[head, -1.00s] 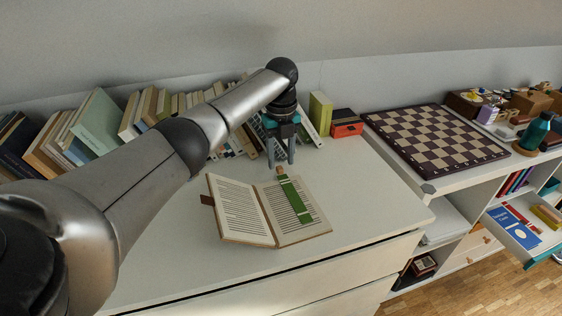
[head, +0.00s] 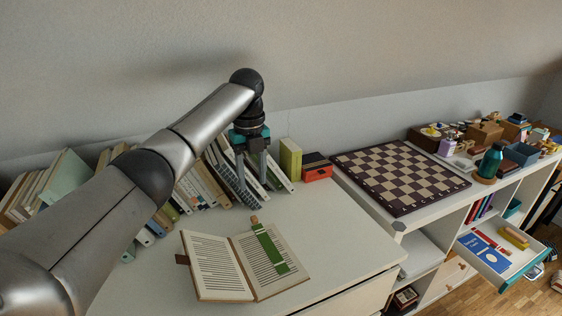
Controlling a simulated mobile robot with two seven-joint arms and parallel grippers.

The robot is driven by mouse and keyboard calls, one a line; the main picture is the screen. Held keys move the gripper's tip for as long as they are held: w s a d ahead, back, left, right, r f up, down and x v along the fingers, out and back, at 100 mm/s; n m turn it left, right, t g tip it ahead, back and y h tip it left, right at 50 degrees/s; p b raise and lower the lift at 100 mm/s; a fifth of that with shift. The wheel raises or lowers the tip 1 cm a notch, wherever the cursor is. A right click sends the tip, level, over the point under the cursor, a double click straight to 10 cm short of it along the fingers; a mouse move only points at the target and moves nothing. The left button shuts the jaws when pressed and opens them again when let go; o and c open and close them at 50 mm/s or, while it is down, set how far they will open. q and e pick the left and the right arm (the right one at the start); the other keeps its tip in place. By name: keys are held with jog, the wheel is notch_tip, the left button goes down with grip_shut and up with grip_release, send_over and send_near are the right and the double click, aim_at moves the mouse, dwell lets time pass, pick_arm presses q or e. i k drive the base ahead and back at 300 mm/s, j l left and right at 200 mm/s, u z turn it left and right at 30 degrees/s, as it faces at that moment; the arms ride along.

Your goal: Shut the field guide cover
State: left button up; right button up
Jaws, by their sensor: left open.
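The field guide (head: 217,262) lies open on the white dresser top, its two printed pages showing. Its left cover leaf stands a little raised, with a small brown tab at its left edge. A green bookmark strip (head: 269,247) with a tan end lies on the right page. My left gripper (head: 252,178) points down behind the book, near the row of books, with its fingers apart and empty. It is clear of the field guide. My right gripper is not in view.
A row of leaning books (head: 198,185) lines the wall behind the gripper. A red and black box (head: 317,168) stands at its right end. A chessboard (head: 398,176) lies on the shelf at right, above an open drawer (head: 495,252). The dresser top right of the book is bare.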

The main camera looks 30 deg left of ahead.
aim_at(217, 275)
jog(key=k+l, duration=0.8)
jog(key=k, duration=0.05)
